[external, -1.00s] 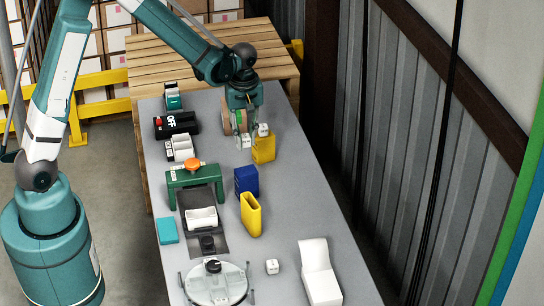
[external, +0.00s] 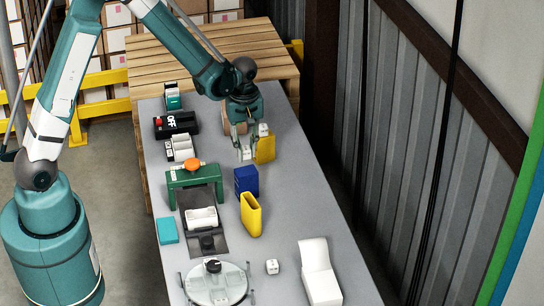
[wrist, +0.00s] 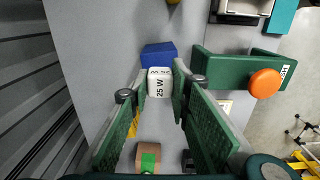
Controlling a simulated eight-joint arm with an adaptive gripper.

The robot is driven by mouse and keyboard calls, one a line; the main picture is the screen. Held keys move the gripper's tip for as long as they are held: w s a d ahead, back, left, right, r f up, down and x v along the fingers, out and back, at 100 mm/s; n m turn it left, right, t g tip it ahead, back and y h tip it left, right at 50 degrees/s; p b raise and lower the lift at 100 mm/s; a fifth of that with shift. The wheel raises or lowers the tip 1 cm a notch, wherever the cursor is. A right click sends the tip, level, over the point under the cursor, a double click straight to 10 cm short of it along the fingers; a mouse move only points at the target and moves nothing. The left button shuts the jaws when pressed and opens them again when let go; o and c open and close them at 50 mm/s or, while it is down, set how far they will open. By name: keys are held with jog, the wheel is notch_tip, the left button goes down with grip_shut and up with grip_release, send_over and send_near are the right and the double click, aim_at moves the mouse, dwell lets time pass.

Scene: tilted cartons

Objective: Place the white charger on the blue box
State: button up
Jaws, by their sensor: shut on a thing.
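The white charger (external: 245,154) is held between the fingertips of my gripper (external: 244,149). In the wrist view the charger (wrist: 159,83) shows a "25 W" label, and the green fingers of my gripper (wrist: 159,92) close on its sides. The blue box (external: 246,181) stands on the grey table just in front of the charger in the external view. In the wrist view the blue box (wrist: 159,55) shows just beyond the charger, partly hidden by it. I cannot tell the exact height gap between them.
A yellow box (external: 265,149) with a white cube (external: 263,129) on it stands close beside my gripper. A green stand with an orange knob (external: 193,165) is to the left. Another white cube (external: 273,266) lies nearer the front.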

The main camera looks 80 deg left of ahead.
aim_at(246, 170)
jog(key=shift+f, duration=0.55)
jog(key=shift+f, duration=2.1)
jog(key=shift+f, duration=0.2)
jog(key=o, duration=0.9)
jog(key=shift+r, duration=0.1)
jog(key=shift+r, duration=0.2)
jog(key=shift+r, duration=5.95)
